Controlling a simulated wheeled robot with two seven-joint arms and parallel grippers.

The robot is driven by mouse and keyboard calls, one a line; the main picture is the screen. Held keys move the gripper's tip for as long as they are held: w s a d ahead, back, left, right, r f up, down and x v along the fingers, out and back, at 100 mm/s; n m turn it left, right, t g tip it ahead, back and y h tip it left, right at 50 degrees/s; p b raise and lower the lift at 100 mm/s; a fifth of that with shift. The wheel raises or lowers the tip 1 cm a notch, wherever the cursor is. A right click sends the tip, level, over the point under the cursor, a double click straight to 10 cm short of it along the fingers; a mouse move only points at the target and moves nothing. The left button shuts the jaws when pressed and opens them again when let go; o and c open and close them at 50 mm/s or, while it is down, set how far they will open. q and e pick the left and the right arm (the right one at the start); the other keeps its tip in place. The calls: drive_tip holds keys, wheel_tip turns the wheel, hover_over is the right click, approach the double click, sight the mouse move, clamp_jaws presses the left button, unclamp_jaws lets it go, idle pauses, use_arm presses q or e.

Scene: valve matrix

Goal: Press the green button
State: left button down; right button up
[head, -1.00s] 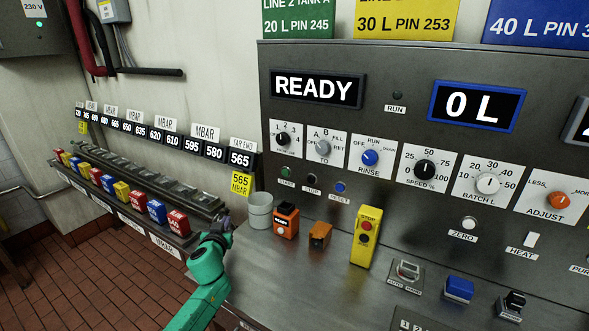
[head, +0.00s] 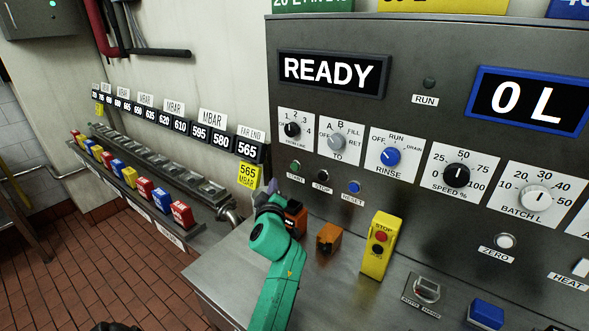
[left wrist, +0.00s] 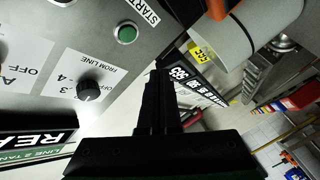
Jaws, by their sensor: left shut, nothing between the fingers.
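The green button (head: 295,167), labelled START, is on the grey control panel, left of the black STOP button (head: 323,175) and the blue RESET button (head: 354,187). In the left wrist view the green button (left wrist: 127,33) is at the top, beside the START label. My left gripper (head: 271,187) is shut and empty, below and left of the green button in the head view, apart from it. In the left wrist view its closed fingers (left wrist: 160,76) point along the panel's edge, below and right of the button. My right gripper is not in view.
An orange box (head: 296,217) stands behind my left arm. A smaller orange block (head: 329,238) and a yellow STOP box (head: 379,246) stand on the steel counter (head: 225,278). A rotary knob (head: 292,130) sits above the green button. A grey cylinder (left wrist: 245,38) shows in the left wrist view.

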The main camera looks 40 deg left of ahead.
sight(295, 167)
use_arm(q)
drive_tip(key=w+b, duration=0.3)
drive_tip(key=w, duration=0.4)
drive_tip(key=shift+a, duration=0.1)
idle(1.1)
idle(0.6)
drive_tip(key=shift+w+f+b, duration=0.1)
drive_tip(key=shift+w+b, duration=0.25)
drive_tip(key=shift+b, duration=0.45)
drive_tip(key=shift+w, duration=0.15)
